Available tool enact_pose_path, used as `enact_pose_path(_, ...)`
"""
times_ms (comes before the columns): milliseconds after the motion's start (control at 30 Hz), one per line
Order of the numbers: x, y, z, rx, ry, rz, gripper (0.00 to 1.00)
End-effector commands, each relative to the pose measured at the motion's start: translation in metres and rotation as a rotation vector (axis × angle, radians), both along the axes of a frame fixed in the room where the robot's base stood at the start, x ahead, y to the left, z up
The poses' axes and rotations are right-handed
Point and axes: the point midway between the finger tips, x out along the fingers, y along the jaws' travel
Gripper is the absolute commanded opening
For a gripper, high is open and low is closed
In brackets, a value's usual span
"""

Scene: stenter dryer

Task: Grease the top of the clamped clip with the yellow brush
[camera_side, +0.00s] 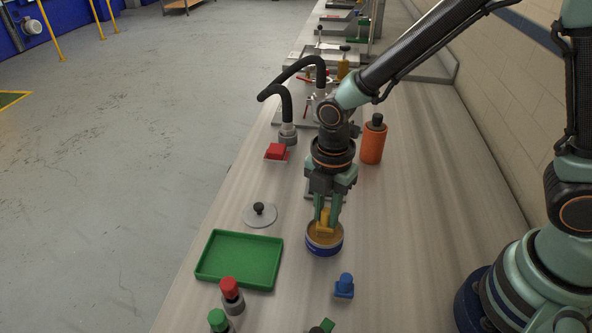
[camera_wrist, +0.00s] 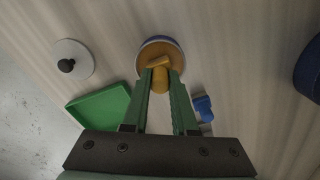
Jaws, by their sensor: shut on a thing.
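My gripper (camera_side: 326,222) is shut on the yellow brush (camera_side: 325,226) and points down. The brush is at the mouth of a round blue tin (camera_side: 324,248) with amber grease inside. In the wrist view, the brush (camera_wrist: 160,78) shows between my green fingertips (camera_wrist: 160,74), its end over the grease in the tin (camera_wrist: 179,52). I cannot tell how deep the brush goes. I cannot clearly make out the clamped clip. A grey plate (camera_side: 310,190) is mostly hidden behind my gripper.
A green tray (camera_side: 205,271) and a grey lid (camera_side: 262,216) with a black knob lie left of the tin. A blue brush-like piece (camera_side: 344,286) stands in front. Red and green-topped pieces stand at front left. An orange bottle (camera_side: 373,143) and black hoses (camera_side: 295,72) stand farther back.

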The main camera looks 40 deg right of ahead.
Motion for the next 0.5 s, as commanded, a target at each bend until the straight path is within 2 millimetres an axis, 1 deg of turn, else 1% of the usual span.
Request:
enact_pose_path(167,-0.001,0.000,-0.001,-0.001,0.002,0.000,0.00)
enact_pose_path(500,0.000,0.000,0.024,0.001,-0.002,0.000,0.00)
